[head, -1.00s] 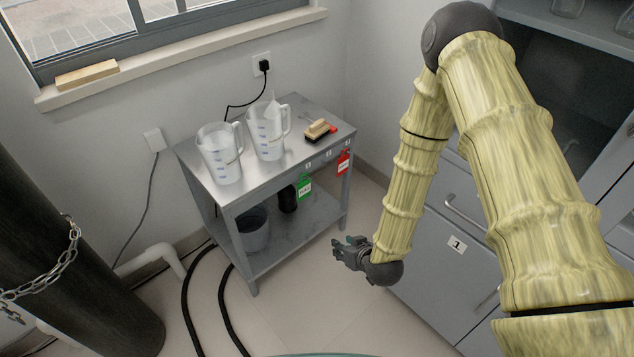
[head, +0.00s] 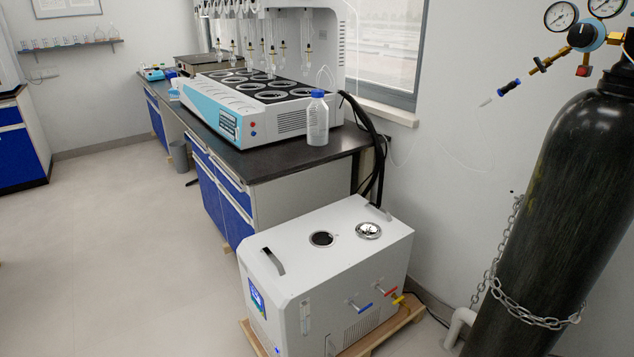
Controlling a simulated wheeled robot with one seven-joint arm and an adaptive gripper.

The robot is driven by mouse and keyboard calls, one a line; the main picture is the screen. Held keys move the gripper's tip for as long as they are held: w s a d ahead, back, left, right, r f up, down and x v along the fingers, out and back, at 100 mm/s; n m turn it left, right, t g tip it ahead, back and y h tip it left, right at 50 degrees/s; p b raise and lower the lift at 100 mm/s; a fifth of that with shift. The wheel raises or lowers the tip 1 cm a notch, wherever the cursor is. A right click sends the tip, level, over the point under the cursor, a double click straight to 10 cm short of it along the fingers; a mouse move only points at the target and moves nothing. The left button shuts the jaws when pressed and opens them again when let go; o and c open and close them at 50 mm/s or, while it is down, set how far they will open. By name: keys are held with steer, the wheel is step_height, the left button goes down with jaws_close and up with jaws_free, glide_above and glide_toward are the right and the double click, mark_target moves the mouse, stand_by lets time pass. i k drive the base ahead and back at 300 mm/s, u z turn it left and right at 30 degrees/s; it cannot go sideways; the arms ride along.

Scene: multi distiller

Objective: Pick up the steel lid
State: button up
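A round shiny steel lid (head: 369,230) lies on the top of a white box-shaped machine (head: 330,262), toward its right side. A round dark opening (head: 321,239) shows in the machine's top to the left of the lid. The lid appears to lie flat, apart from the opening. My gripper and arm are not in the head view now.
The machine stands on a low wooden base (head: 375,339). A dark gas cylinder (head: 560,190) with a chain (head: 530,318) stands at right. Behind is a bench (head: 300,160) with a multi-position distiller (head: 262,105) and a blue-capped bottle (head: 317,118). Open floor (head: 130,230) lies at left.

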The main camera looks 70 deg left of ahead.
mark_target(367, 230)
steer(key=u, duration=3.15)
steer(key=k, duration=1.05)
steer(key=z, duration=0.95)
steer(key=i, duration=0.95)
steer(key=u, duration=0.05)
